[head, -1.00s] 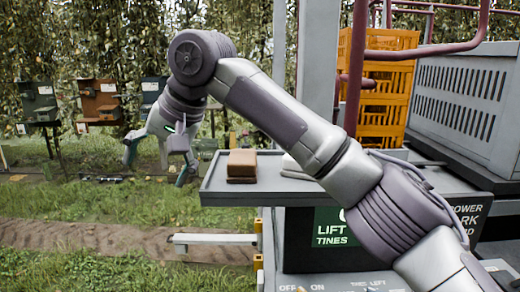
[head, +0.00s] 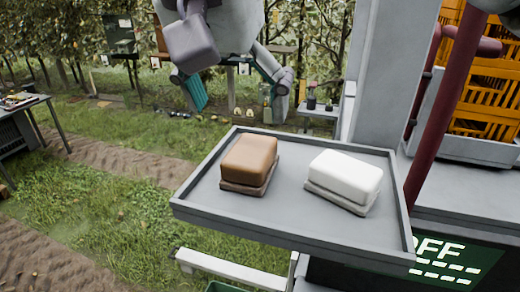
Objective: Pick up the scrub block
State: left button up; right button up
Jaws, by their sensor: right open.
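Two blocks lie side by side on a grey tray (head: 215,208). One is a brown block (head: 250,158) on a darker base, at the left. The other is a white block (head: 345,176) on a grey base, at the right. I cannot tell by any label which is the scrub block. My right gripper (head: 238,90) hangs at the top, beyond the tray's far edge in the picture. Its fingers are wide apart with nothing between them, and it touches neither block. My left gripper is out of view.
The tray has a raised rim and bare room around the blocks. A grey post (head: 385,80) and a dark red rail (head: 440,115) stand at its right. Orange crates (head: 487,85) are behind them. A table (head: 20,125) stands far left on the grass.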

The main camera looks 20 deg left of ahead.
aim_at(251, 148)
jog(key=x, duration=0.3)
jog(key=shift+w+d+r, duration=0.15)
jog(key=shift+w, duration=0.05)
jog(key=shift+p+x, duration=0.65)
jog(key=shift+x, duration=0.3)
jog(key=f, duration=0.1)
jog(key=f+p, duration=0.1)
jog(key=f, duration=0.1)
jog(key=shift+w+d+f, duration=0.1)
jog(key=shift+w+f, duration=0.1)
jog(key=shift+w, duration=0.05)
jog(key=shift+w+f, duration=0.2)
jog(key=shift+f, duration=0.15)
jog(key=shift+s, duration=0.1)
jog(key=c, duration=1.3)
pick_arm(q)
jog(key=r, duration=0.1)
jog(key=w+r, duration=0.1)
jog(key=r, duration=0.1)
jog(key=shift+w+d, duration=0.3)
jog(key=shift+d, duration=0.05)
pick_arm(e)
jog(key=shift+r, duration=0.1)
